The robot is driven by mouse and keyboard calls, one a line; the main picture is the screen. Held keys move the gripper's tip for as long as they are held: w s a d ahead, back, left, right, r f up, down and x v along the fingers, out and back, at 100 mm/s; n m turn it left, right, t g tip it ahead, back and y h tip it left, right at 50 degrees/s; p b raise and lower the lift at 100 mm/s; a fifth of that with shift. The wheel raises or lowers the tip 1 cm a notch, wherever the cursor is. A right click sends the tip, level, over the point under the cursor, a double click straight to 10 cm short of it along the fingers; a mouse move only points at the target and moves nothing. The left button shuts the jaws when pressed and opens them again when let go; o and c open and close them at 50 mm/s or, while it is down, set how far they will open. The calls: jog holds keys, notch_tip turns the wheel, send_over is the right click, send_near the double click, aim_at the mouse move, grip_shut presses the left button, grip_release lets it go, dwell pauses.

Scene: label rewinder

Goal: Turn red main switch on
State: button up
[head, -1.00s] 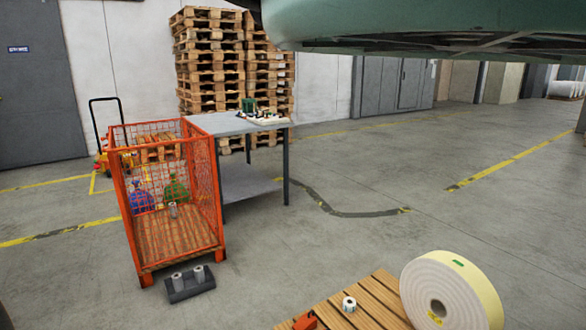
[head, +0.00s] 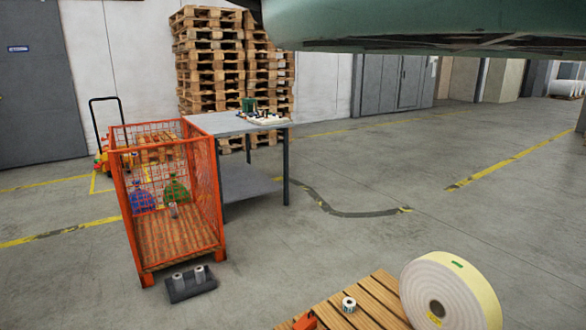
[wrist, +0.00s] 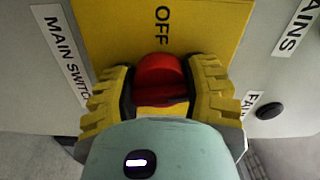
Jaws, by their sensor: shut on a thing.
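In the wrist view the red main switch (wrist: 160,80) is a round red knob on a yellow plate (wrist: 215,22). The word OFF is printed on the plate, above the knob in the picture and turned sideways. A label reading MAIN SWITCH (wrist: 62,50) is on the grey panel to the left. My gripper (wrist: 160,88) is shut on the red knob, with one yellow ribbed finger on each side of it. The lower part of the knob and plate is hidden by my gripper. The switch and my gripper do not show in the head view.
In the wrist view a black button (wrist: 269,111) is right of my gripper, by a partly hidden label. In the head view an orange mesh cage (head: 217,190), a grey table (head: 215,124) and a wooden pallet with a large roll (head: 470,285) stand on the floor. Open floor lies between.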

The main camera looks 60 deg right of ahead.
jog(key=shift+m, duration=1)
jog(key=o, duration=1.2)
jog(key=shift+d, duration=0.1)
jog(key=shift+s+d, duration=0.4)
jog(key=shift+d, duration=0.2)
jog(key=shift+v, duration=5.2)
